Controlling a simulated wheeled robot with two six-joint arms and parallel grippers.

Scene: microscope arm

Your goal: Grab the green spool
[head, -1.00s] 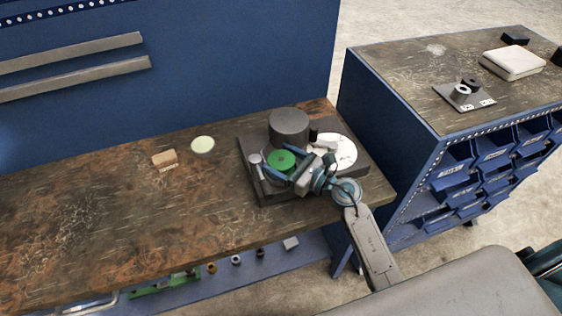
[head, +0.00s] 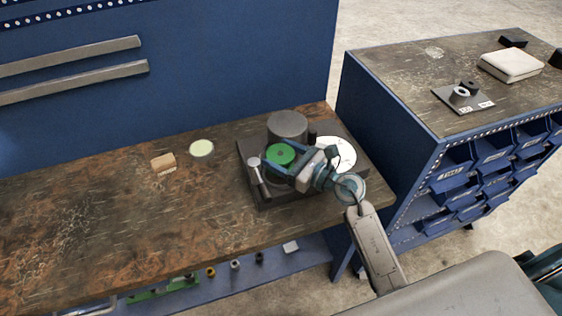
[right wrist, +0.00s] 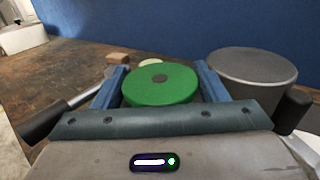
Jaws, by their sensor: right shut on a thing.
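The green spool (head: 281,155) is a round green disc with a small dark centre, on the dark grey microscope base (head: 292,196) near the right end of the workbench. It also shows between the fingers in the right wrist view (right wrist: 160,86). My right gripper (head: 283,158) is shut on the spool, one blue finger on each side of it. The spool's underside is hidden, so I cannot tell whether it touches the base. My left gripper is not in view.
A grey cylinder (head: 288,127) stands just behind the spool. A lever with a round knob (head: 254,163) is at its left, and a white disc (head: 338,153) at its right. A wooden block (head: 163,163) and a pale disc (head: 201,149) lie farther left. The bench's left is clear.

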